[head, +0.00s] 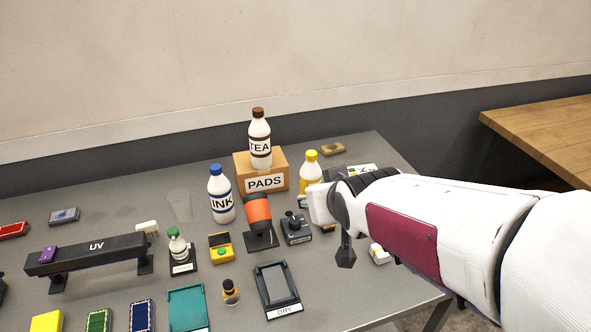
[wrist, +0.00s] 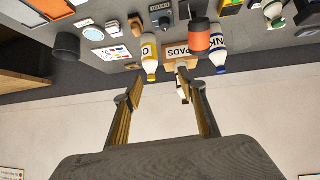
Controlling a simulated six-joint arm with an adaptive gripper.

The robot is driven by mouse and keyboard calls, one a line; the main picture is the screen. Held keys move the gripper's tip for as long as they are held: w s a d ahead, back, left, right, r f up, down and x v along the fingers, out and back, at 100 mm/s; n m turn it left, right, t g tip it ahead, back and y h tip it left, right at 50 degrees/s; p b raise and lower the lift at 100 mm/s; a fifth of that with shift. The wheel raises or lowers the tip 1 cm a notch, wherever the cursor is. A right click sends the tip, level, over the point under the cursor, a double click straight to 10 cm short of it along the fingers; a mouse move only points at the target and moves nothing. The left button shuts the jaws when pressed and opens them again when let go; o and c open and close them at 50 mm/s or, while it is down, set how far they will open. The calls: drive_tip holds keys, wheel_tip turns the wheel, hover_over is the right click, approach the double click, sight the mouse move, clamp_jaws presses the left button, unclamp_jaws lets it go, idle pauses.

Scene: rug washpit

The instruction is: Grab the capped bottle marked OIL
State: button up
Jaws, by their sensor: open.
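In the wrist view, which is upside down, the same yellow-capped bottle (wrist: 149,57) shows a label starting with "O"; the rest is turned away. My gripper (wrist: 166,92) is open, with nothing between its two fingers. The bottle lies beyond the fingertips, near the left finger in that view. In the head view my gripper (head: 343,225) is to the right of the bottle and partly hidden by its own wrist.
A brown-capped TEA bottle (head: 260,143) stands on the PADS box (head: 262,172). A blue-capped INK bottle (head: 221,198), an orange cylinder on a stand (head: 257,213) and a small joystick device (head: 296,229) stand close by. A black UV bar (head: 90,252) is at left.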

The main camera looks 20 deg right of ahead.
drive_tip(key=w+d+f+t, duration=0.2)
drive_tip(key=w+d+t, duration=0.1)
drive_tip(key=w, duration=0.8)
drive_tip(key=t, duration=0.4)
approach(313, 159)
drive_tip(key=w, duration=0.4)
drive_tip(key=shift+s+d+f+t+y, duration=0.1)
drive_tip(key=shift+f+t+y, duration=0.05)
drive_tip(key=shift+f+t, duration=0.2)
drive_tip(key=shift+s+d+f+t+y, duration=0.15)
drive_tip(key=shift+f+t, duration=0.1)
drive_tip(key=shift+f, duration=0.2)
drive_tip(key=shift+w, duration=0.15)
drive_tip(key=shift+w, duration=1.2)
drive_tip(key=shift+w, duration=0.1)
drive_tip(key=shift+w+d+r, duration=0.1)
drive_tip(key=shift+w, duration=1.2)
drive_tip(key=shift+w+d+r, duration=0.1)
drive_tip(key=shift+w, duration=1.15)
drive_tip(key=shift+r, duration=0.1)
clamp_jaws()
